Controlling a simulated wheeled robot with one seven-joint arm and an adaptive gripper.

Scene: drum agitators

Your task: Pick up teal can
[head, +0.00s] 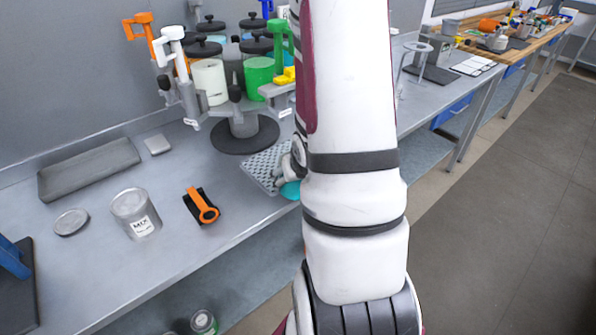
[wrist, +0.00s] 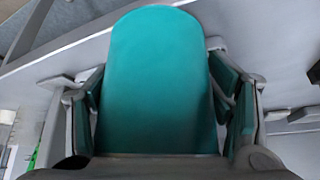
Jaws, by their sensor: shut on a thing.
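The teal can (wrist: 155,85) fills the middle of the wrist view, between the two fingers of my gripper (wrist: 160,115). The fingers press on its left and right sides. In the head view only a small teal part of the can (head: 290,190) shows beside my arm, near the front edge of the bench. My gripper (head: 287,172) is mostly hidden behind my arm there. I cannot tell whether the can touches the bench or the grey perforated tray (head: 258,168) close by.
A rotating rack with coloured clamps and canisters (head: 240,125) stands behind the tray. To the left on the grey bench are an orange-handled tool (head: 204,207), a can labelled MIX (head: 136,214), a round lid (head: 71,222) and a flat grey slab (head: 90,168).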

